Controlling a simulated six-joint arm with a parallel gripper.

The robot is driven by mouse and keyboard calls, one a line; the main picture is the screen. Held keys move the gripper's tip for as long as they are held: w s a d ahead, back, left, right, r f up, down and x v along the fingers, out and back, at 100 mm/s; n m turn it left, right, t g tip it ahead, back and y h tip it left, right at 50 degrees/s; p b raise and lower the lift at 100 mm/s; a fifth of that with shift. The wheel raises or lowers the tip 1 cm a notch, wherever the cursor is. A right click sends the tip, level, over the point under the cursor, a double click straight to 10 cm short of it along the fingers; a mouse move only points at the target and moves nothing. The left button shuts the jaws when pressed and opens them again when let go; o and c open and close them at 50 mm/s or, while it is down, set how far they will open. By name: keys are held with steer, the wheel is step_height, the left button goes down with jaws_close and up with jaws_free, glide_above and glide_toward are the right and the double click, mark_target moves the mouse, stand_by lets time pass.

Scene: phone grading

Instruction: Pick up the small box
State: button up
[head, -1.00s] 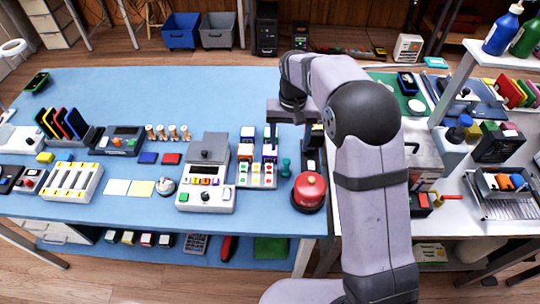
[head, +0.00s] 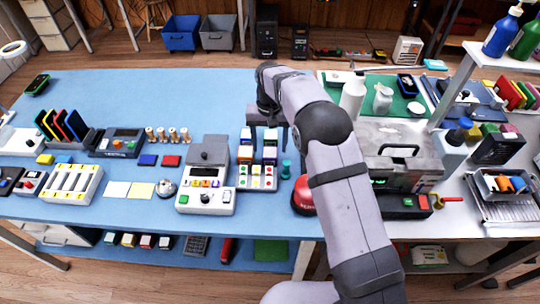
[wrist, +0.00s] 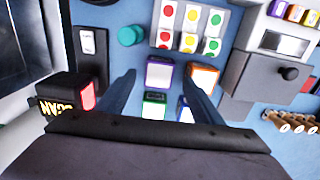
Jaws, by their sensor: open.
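Several small boxes with white tops stand in two rows on the blue table. The wrist view shows a purple-edged box (wrist: 159,73), an orange box (wrist: 203,79), a green box (wrist: 153,106) and a blue box (wrist: 184,110). In the head view, the purple-edged box (head: 269,153) and orange box (head: 245,154) are in the front row. My gripper (head: 268,120) is open above the boxes, pointing down. In the wrist view, its fingertips (wrist: 161,72) straddle the purple-edged box, with the orange box at the right finger. I cannot tell their height. The gripper body partly hides the back row.
A tray with coloured dots (head: 257,179) stands in front of the boxes, with a teal object (head: 286,169) at its right. A grey device with a knob (head: 206,190) is close on the left. A black SCAN device (wrist: 70,97) and red dome (head: 303,197) are to the right.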

mark_target(270, 152)
steer(key=shift+w+f+p, duration=0.1)
steer(key=shift+f+p, duration=1.05)
steer(key=shift+f, duration=1.45)
steer(key=shift+c, duration=0.6)
steer(key=c, duration=1)
